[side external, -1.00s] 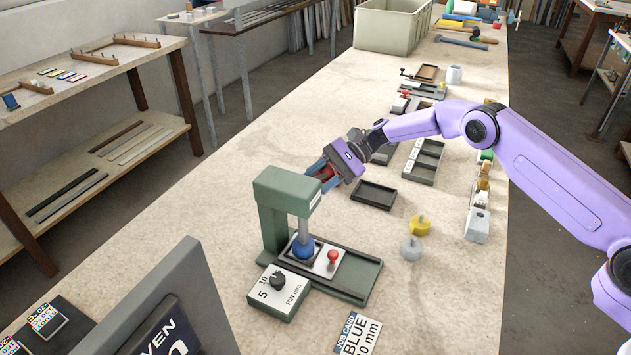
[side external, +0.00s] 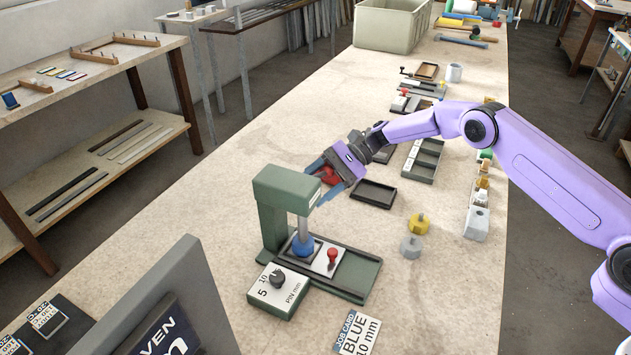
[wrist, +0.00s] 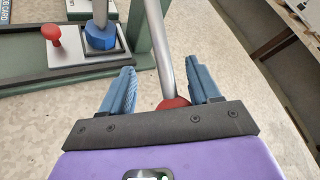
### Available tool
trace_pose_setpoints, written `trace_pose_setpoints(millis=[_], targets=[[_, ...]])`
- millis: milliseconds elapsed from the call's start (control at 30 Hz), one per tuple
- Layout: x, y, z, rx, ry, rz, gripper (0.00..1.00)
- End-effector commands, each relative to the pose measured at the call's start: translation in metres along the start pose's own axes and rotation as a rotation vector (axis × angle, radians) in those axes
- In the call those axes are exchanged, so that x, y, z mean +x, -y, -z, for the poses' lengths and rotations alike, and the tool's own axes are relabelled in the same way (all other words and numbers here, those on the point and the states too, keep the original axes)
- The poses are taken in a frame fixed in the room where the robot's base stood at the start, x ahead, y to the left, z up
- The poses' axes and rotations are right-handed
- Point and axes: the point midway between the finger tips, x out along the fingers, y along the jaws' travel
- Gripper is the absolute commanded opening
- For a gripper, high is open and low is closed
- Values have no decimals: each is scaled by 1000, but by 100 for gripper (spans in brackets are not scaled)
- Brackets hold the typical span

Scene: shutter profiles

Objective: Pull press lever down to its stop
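The green bench press (side external: 288,185) stands on the bench; its grey ram reaches down to a blue round piece (side external: 302,246). In the wrist view the press lever (wrist: 160,50) is a grey rod ending in a red knob (wrist: 174,103). The knob also shows in the side view (side external: 329,176), close to the press head. My gripper (side external: 325,180) is beside the press head with its blue fingers spread on either side of the knob. In the wrist view (wrist: 160,88) the knob sits nearer the right finger, with a clear gap to the left finger. Contact cannot be told.
A small red-knobbed pin (side external: 332,256) stands on a pale plate beside the blue piece. A pin-size dial box (side external: 279,290) and a job card (side external: 357,333) reading BLUE 10 mm are in front. A dark tray (side external: 373,193) and yellow and grey knobbed pieces (side external: 419,224) lie to the right.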

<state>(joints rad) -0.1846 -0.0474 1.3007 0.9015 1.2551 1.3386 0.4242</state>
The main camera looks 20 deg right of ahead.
Motion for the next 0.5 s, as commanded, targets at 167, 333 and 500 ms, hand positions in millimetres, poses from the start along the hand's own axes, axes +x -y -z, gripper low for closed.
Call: trace_pose_setpoints(millis=[167, 333, 500], targets=[[5, -6, -1, 7, 7, -19, 59], [-7, -4, -1, 6, 6, -14, 59], [-20, -3, -1, 6, 4, -9, 59]])
